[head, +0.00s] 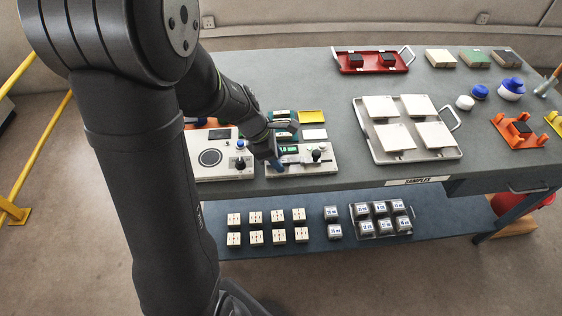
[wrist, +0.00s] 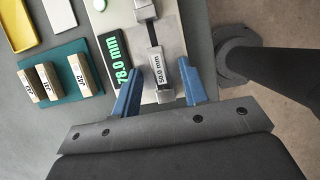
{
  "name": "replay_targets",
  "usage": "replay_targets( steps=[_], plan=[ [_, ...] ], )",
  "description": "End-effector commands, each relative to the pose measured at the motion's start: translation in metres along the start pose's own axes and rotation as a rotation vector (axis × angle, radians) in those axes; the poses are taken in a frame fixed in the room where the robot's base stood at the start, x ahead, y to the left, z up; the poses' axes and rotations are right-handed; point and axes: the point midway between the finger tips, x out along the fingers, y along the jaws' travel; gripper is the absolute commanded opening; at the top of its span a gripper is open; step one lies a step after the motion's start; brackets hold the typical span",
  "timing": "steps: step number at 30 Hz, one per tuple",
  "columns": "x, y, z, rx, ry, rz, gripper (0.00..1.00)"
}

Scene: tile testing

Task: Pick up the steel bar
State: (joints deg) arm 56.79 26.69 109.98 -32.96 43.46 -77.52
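In the wrist view a small steel bar (wrist: 157,70) labelled "50.0 mm" lies on a pale measuring device (wrist: 110,18), beside a dark display reading "78.0 mm" in green. My gripper (wrist: 159,66) has two blue fingers. They are open, one on either side of the bar, with a gap showing at each side. I cannot tell how high the fingertips are above the device. In the head view my gripper (head: 277,163) is over the left part of the device (head: 318,168); the bar is hard to make out there.
Left of the device, a teal holder (wrist: 62,62) carries three labelled blocks, with white and yellow trays behind. In the head view another panel with a dark ring (head: 210,157) stands left. A tray with several white tiles (head: 372,150) is to the right.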

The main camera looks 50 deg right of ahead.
Motion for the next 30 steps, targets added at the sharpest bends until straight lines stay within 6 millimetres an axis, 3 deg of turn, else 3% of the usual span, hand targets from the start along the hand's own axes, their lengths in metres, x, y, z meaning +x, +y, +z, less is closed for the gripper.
replay_targets(
  steps=[2, 8, 9, 22, 26, 30],
  plan=[
    [0.0, 0.0, 0.0, 0.0, 0.0, 0.0, 0.4],
    [0.0, 0.0, 0.0, 0.0, 0.0, 0.0, 0.03],
    [0.0, 0.0, 0.0, 0.0, 0.0, 0.0, 0.0],
    [-0.006, 0.001, 0.003, 0.0, -0.001, 0.002, 0.0],
    [-0.018, 0.0, 0.007, 0.002, -0.001, 0.003, 0.0],
    [-0.042, 0.001, 0.018, 0.003, -0.002, 0.007, 0.0]
  ],
)
